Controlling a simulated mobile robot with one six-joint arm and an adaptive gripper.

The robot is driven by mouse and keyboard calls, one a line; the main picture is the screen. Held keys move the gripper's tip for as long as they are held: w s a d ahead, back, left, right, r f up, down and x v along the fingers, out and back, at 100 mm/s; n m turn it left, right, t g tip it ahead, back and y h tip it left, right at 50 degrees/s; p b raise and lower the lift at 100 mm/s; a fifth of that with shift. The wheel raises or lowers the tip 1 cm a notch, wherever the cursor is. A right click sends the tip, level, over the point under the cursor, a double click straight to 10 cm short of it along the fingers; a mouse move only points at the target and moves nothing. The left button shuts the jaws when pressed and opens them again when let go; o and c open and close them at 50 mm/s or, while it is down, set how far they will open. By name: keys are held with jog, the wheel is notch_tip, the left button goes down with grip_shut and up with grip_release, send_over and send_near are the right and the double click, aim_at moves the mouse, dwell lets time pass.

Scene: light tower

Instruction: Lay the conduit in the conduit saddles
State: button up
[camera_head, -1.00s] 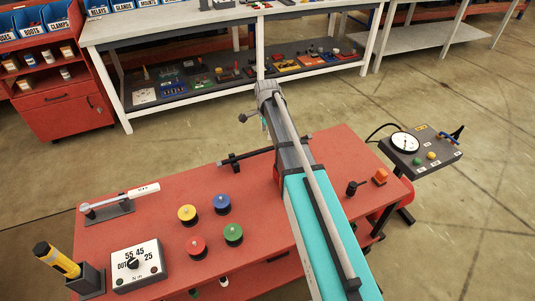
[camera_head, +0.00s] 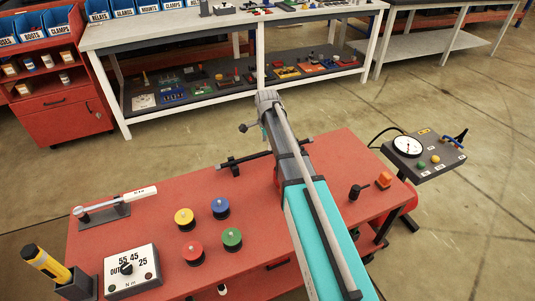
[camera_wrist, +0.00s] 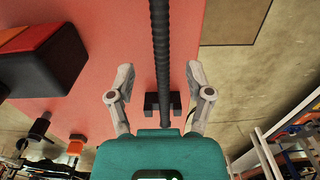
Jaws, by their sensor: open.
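The conduit, a thin black ribbed rod (camera_wrist: 159,45), runs down the middle of the wrist view. In the head view the conduit (camera_head: 258,155) lies across the back of the red table, partly hidden behind my arm. A dark conduit saddle (camera_head: 233,168) stands under its left part. In the wrist view a dark saddle block (camera_wrist: 151,103) shows beneath the conduit. I cannot tell whether the conduit is seated in it. My gripper (camera_wrist: 159,67) is open, one finger on each side of the conduit, apart from it. My gripper is hidden in the head view.
The red table (camera_head: 150,240) also bears several colored knobs, a torque wrench (camera_head: 115,203), a dial box (camera_head: 131,270), a yellow tool (camera_head: 46,263) and an orange block (camera_head: 384,180). A gauge panel (camera_head: 425,158) is at right. A workbench (camera_head: 180,35) stands behind.

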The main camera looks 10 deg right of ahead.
aim_at(266, 153)
jog(key=shift+f, duration=0.1)
jog(key=shift+w+d+f+b, duration=0.1)
jog(key=shift+f+b, duration=2.4)
jog(key=shift+b, duration=0.1)
grip_shut()
